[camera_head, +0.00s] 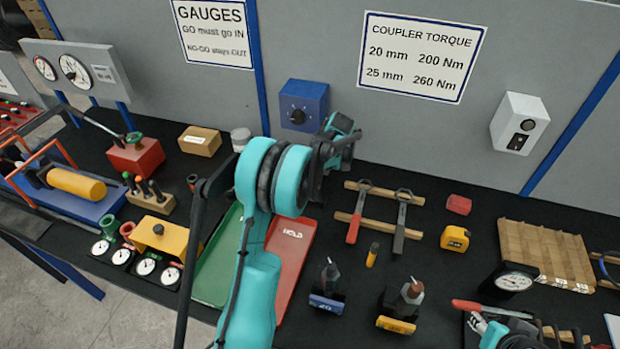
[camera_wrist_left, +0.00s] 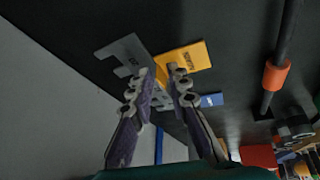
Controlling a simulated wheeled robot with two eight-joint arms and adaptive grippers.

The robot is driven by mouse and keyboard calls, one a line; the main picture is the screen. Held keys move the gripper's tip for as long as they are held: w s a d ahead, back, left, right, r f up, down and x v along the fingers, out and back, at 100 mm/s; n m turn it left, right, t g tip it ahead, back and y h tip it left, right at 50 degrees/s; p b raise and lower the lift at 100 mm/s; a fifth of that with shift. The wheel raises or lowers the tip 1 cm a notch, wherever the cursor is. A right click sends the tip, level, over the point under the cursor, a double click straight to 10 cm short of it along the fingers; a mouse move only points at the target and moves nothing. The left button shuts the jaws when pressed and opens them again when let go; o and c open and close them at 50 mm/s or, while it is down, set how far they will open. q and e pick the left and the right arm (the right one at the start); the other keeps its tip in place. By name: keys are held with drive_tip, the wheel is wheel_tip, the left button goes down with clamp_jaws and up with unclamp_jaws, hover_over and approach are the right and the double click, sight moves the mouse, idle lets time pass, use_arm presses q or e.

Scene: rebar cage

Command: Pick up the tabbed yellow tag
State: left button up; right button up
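A yellow tag (camera_wrist_left: 185,58) with dark lettering lies on the black surface in the left wrist view, just beyond my left fingertips. A grey notched plate (camera_wrist_left: 125,60) lies beside it on the left, and a small blue piece (camera_wrist_left: 210,100) shows to its right. My left gripper (camera_wrist_left: 161,74) has its two fingers apart with a narrow gap; I see nothing gripped between them. Its fingertips overlap the tag's lower left edge in the picture; contact cannot be told. In the head view my left arm hides this spot. My right gripper (camera_head: 515,338) is partly cut off at the bottom right.
Green (camera_head: 218,260) and red (camera_head: 290,262) trays lie beside my left arm. A blue dial box (camera_head: 304,104) is at the back wall. Wrenches on a wooden rack (camera_head: 378,212) lie to the right. In the wrist view, a dark rod with an orange collar (camera_wrist_left: 276,75) stands right.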

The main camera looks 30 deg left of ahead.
use_arm(q)
clamp_jaws()
drive_tip(key=shift+r, duration=0.1)
